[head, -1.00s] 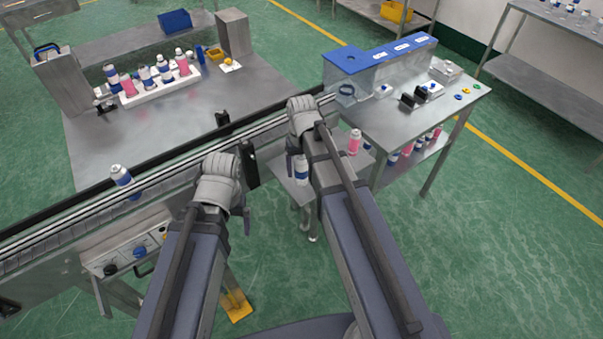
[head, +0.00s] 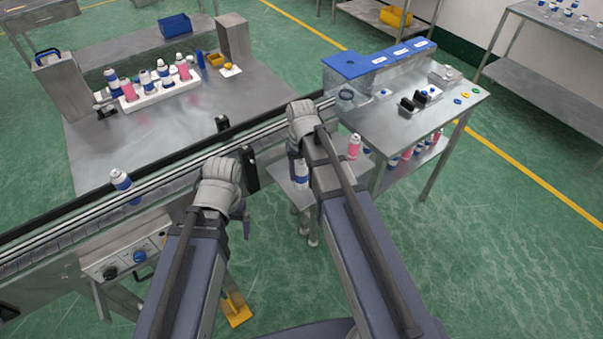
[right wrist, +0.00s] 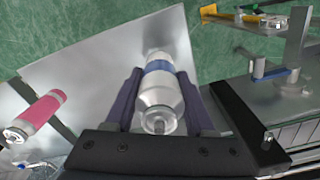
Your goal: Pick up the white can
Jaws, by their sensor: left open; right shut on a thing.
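A white can with a blue band (right wrist: 160,90) is between the two dark fingers of my right gripper (right wrist: 163,100), which is shut on it. In the head view the can (head: 301,174) shows below my right wrist, partly hidden by it, over a small metal stand. I cannot tell whether its base touches the stand. My left gripper (head: 243,218) is open and apart from the can, at the near side of the conveyor. It is mostly hidden behind my left wrist.
A pink can (head: 354,147) stands right of my right gripper. Another white and blue can (head: 121,181) is on the conveyor (head: 75,215) at left. A rack of several cans (head: 160,92) stands on the far table. A steel table (head: 400,128) with a blue-topped box is at right.

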